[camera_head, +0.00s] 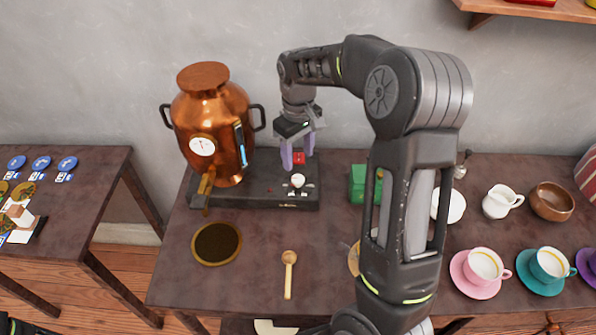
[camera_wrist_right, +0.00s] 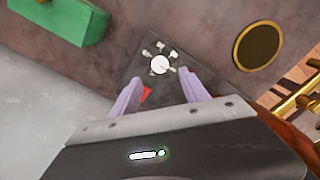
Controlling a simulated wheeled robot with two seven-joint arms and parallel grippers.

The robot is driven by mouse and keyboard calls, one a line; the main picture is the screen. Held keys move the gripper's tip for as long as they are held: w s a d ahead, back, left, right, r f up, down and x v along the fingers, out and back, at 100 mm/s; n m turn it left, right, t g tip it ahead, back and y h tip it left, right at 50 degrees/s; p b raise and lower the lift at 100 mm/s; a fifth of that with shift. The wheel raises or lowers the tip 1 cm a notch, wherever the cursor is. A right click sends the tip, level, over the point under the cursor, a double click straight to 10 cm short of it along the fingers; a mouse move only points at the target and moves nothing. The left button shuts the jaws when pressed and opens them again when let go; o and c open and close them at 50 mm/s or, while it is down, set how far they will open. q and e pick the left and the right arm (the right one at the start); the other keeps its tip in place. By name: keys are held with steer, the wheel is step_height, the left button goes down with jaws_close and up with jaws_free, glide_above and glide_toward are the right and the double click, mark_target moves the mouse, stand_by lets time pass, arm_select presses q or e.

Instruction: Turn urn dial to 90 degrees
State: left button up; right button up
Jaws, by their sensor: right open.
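The copper urn (camera_head: 212,125) stands on a dark base (camera_head: 262,194) at the back left of the table. The dial, a round white knob (camera_head: 298,181), sits on the right part of that base, with small marks around it. In the right wrist view the dial (camera_wrist_right: 160,65) lies just beyond and between my fingertips. My right gripper (camera_head: 299,165) points down, open, above and slightly behind the dial, and appears apart from it. It also shows in the wrist view (camera_wrist_right: 161,92). A red switch (camera_head: 299,158) shows between the fingers. My left gripper is not in view.
A green box (camera_head: 358,184) stands right of the base. A dark round mat (camera_head: 217,243) and a wooden spoon (camera_head: 289,272) lie in front. Cups on saucers (camera_head: 480,288), a white jug (camera_head: 502,202) and a wooden bowl (camera_head: 551,201) are at the right.

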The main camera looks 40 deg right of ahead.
mark_target(298, 178)
steer(key=shift+f+p, duration=0.5)
steer(key=shift+f, duration=3.45)
jaws_close()
